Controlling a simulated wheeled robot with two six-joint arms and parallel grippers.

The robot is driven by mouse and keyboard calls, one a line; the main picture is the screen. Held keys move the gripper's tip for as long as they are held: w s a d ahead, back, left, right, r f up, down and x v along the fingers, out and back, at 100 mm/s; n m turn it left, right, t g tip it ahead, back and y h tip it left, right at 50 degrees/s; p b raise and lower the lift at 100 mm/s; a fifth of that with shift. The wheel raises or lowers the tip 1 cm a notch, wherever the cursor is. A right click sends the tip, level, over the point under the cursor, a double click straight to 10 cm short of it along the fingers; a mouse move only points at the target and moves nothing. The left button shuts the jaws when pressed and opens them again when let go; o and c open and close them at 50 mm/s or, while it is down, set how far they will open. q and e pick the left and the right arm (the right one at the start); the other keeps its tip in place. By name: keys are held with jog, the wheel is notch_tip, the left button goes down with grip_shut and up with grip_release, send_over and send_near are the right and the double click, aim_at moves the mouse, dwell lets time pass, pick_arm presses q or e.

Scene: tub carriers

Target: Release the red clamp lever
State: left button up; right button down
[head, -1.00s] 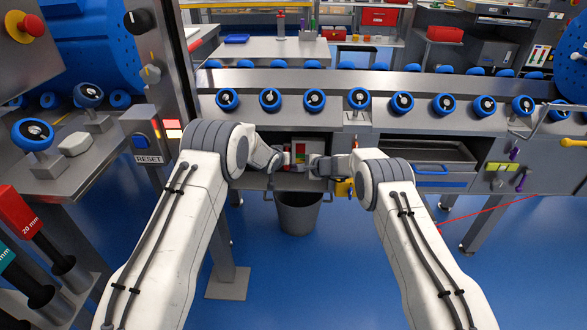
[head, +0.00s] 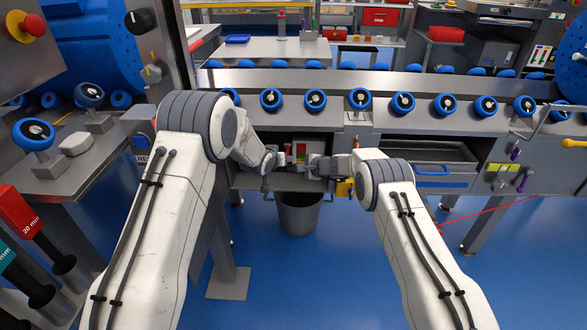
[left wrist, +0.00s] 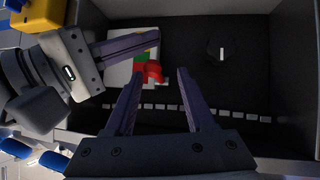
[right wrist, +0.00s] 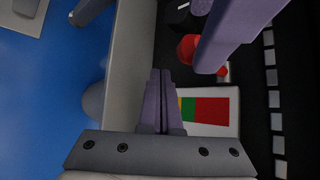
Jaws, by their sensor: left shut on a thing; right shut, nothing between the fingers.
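The red clamp lever (left wrist: 153,72) shows as a small red piece between the fingertips of my left gripper (left wrist: 161,76) in the left wrist view. The fingers stand apart around it; their contact with it is hard to see. In the right wrist view the red lever (right wrist: 187,50) is partly hidden behind a purple finger of my left gripper. My right gripper (right wrist: 162,74) is shut and empty, beside the lever, its fingers together. It also shows in the head view (head: 314,162). In the head view my left gripper hangs to its left, its fingers hard to make out.
A white panel with red, green and yellow patches (right wrist: 210,108) lies beside the lever in a dark recess, with a row of pale blocks (right wrist: 272,77) along it. A grey bin (head: 297,213) stands below. A conveyor with blue wheels (head: 315,99) runs above.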

pick_arm(q)
jog(key=s+d+r+m+g, duration=0.1)
jog(key=s+d+r+g, duration=0.15)
jog(key=s, duration=0.75)
jog(key=s+d+r+m+g, duration=0.2)
jog(key=s+r, duration=0.2)
jog(key=s, duration=0.5)
pick_arm(e)
jog(key=shift+a+b, duration=0.1)
jog(key=shift+b, duration=0.3)
pick_arm(q)
jog(key=s+a+r+m+g, duration=0.1)
jog(key=s+g, duration=0.2)
jog(key=s, duration=1.3)
jog(key=s+a+r+m+g+y, duration=0.1)
jog(key=s+r+m+g, duration=0.1)
jog(key=s, duration=1.5)
jog(key=shift+s+r+g+y, duration=0.15)
jog(key=shift+r+g+y, duration=0.15)
jog(key=shift+g, duration=0.25)
pick_arm(e)
jog(key=shift+s+r, duration=0.1)
jog(key=shift+r, duration=0.05)
